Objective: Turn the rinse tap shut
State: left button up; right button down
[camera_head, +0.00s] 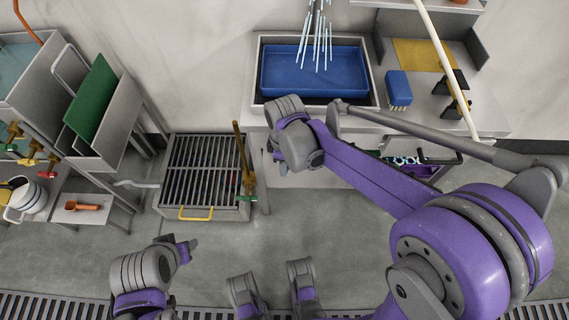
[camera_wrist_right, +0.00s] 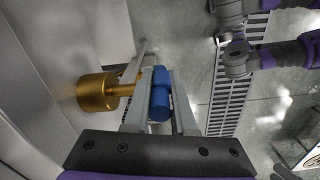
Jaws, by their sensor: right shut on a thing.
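The rinse tap shows in the right wrist view as a brass body (camera_wrist_right: 97,92) with a short stem and a blue handle (camera_wrist_right: 160,104). Its body stands out from a pale grey panel. My right gripper (camera_wrist_right: 162,85) is shut on the blue handle, one finger on each side. In the head view, my right arm reaches to the front of the sink (camera_head: 375,88), and its wrist and links hide the tap. Pale blue streams (camera_head: 318,42) show above the blue basin (camera_head: 300,75) in the sink.
A blue brush (camera_head: 397,90) lies right of the sink, near black fixtures (camera_head: 457,95). A slatted grate (camera_head: 205,165) with a yellow handle stands left of my arm. Several brass taps (camera_head: 14,132) are at the far left. The floor (camera_head: 330,225) in front is clear.

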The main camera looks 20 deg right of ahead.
jog(key=shift+y, duration=0.3)
jog(key=t+y, duration=0.1)
jog(key=y, duration=0.2)
jog(key=shift+d, duration=0.1)
jog(key=y, duration=0.3)
jog(key=shift+t+b, duration=0.35)
jog(key=shift+t, duration=0.05)
jog(key=shift+w+t+y+b, duration=0.1)
jog(key=shift+t+y+b, duration=0.35)
jog(key=shift+y, duration=0.35)
jog(key=y+b, duration=0.1)
jog(key=y, duration=0.1)
jog(key=shift+f+t+y+b, duration=0.1)
jog(key=shift+t+y+b, duration=0.2)
jog(key=shift+y, duration=0.1)
jog(key=y+b, duration=0.3)
jog(key=shift+a+t, duration=0.2)
jog(key=shift+t, duration=0.15)
jog(key=shift+r+t+y+b, duration=0.2)
jog(key=shift+t+y+b, duration=0.1)
jog(key=shift+y+b, duration=0.7)
jog(key=shift+r+y+b, duration=0.1)
jog(key=shift+y+b, duration=0.4)
jog(key=shift+y, duration=0.2)
jog(key=shift+a, duration=0.1)
